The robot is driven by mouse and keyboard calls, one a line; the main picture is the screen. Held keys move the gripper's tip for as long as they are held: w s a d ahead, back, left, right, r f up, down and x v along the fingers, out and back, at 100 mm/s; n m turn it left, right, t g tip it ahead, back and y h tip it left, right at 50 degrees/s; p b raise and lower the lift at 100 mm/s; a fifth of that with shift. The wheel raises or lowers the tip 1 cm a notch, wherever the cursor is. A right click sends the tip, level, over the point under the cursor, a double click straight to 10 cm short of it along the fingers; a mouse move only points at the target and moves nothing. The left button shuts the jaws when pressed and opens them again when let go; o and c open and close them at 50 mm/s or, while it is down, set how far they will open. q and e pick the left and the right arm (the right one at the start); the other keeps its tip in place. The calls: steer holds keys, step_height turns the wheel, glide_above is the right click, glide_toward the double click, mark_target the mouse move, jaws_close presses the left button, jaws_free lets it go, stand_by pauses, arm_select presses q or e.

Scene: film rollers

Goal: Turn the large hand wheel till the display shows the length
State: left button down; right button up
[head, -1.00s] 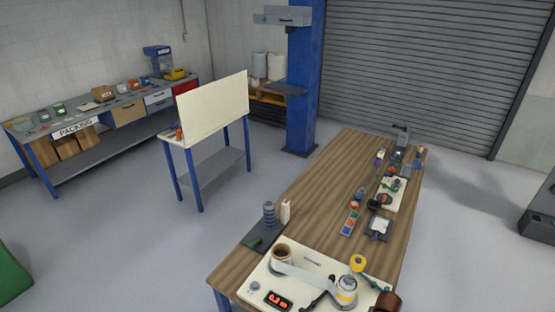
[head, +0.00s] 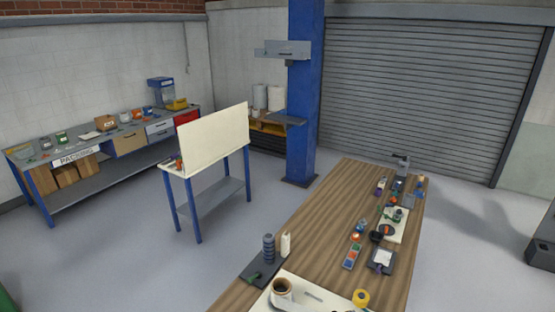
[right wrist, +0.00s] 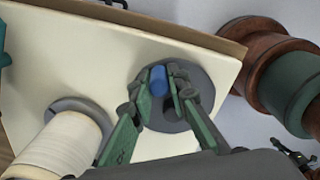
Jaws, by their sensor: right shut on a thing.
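In the right wrist view, my right gripper (right wrist: 160,98) has its green fingers shut on a blue handle (right wrist: 158,80). The handle stands on the large grey round hand wheel (right wrist: 200,75), which lies on a cream panel (right wrist: 120,55). The fingers and handle hide part of the wheel. A pale wound roll (right wrist: 62,148) stands on a grey disc to the left. In the head view only the far edge of the cream panel (head: 312,294) shows, with a brown-cored roll (head: 282,289). The display and my left gripper are out of view.
The panel lies at the near end of a wooden table (head: 325,240). A dark base with a ribbed grey post (head: 268,248) and a yellow roll (head: 361,298) are near it. Several small items stand farther along the table. A blue column (head: 305,95) rises behind.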

steer(key=shift+w+a, duration=0.55)
steer(key=shift+w, duration=0.1)
steer(key=shift+w+f, duration=0.15)
steer(key=shift+w, duration=0.15)
